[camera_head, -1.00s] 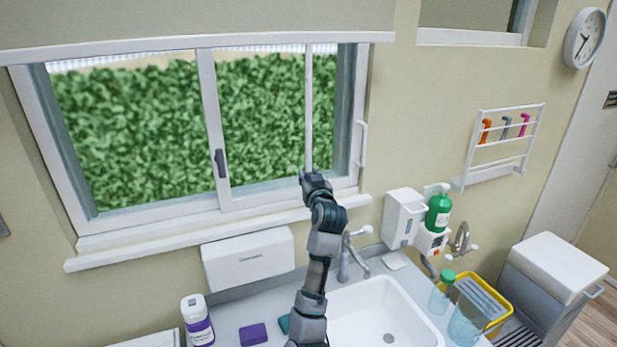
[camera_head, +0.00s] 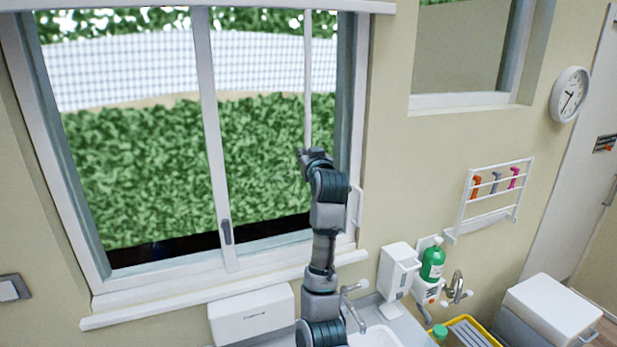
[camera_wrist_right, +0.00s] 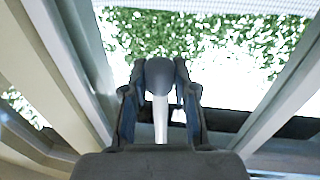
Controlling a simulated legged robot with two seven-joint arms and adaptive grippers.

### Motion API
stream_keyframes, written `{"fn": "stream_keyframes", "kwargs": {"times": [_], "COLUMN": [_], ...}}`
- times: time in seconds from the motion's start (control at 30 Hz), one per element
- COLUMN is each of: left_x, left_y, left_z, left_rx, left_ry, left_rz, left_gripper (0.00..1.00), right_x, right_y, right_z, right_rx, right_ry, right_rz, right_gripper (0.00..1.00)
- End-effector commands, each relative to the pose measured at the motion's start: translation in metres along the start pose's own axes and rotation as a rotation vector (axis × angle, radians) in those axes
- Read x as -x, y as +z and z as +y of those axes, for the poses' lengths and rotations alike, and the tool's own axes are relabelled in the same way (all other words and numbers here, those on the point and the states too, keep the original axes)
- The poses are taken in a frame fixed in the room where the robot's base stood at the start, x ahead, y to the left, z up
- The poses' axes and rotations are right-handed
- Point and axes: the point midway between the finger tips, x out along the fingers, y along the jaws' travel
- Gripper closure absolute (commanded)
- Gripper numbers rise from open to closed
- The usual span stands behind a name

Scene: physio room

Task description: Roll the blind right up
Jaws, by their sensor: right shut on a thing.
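The blind's pale bottom bar (camera_head: 376,6) shows at the top edge of the head view. The fabric above it is almost wholly out of frame. A thin white rod (camera_head: 307,85) hangs in front of the window's right pane. My right gripper (camera_head: 304,158) is shut on the lower part of this rod. My left gripper is out of view.
The window frame (camera_head: 207,120) and sill (camera_head: 200,297) lie behind my right arm. Below are a white box (camera_head: 252,315), a tap (camera_head: 352,305) and the sink. A dispenser (camera_head: 401,270), green bottle (camera_head: 432,262) and wall rack (camera_head: 490,200) are to the right.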

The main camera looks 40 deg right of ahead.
Motion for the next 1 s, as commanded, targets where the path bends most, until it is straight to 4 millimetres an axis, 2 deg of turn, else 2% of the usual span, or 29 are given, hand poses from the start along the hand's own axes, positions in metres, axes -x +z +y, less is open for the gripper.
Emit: {"fn": "stream_keyframes", "kwargs": {"times": [0.03,0.1,0.3,0.8,0.83,0.9,0.93,1.0], "left_x": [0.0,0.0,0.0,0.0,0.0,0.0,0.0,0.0], "left_y": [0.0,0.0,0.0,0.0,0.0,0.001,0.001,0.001], "left_z": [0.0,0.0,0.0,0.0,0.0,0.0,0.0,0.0], "left_rx": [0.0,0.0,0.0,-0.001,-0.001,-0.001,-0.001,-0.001], "left_ry": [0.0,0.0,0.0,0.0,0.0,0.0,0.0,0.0], "left_rz": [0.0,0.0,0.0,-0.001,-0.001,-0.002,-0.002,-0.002], "left_gripper": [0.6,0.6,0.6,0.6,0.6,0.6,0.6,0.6], "right_x": [0.0,0.0,-0.001,0.0,0.0,0.0,0.0,0.0], "right_y": [-0.013,-0.026,-0.05,-0.061,-0.061,-0.061,-0.06,-0.06], "right_z": [0.001,0.001,0.001,0.001,0.002,0.002,0.001,0.001], "right_rx": [0.002,0.002,0.002,0.001,0.001,0.001,0.001,0.001], "right_ry": [0.0,0.0,0.0,0.0,0.0,0.0,0.0,0.0], "right_rz": [0.002,0.002,-0.001,0.006,0.007,0.007,0.006,0.004], "right_gripper": [1.0,1.0,1.0,1.0,0.68,0.5,0.46,0.46]}}
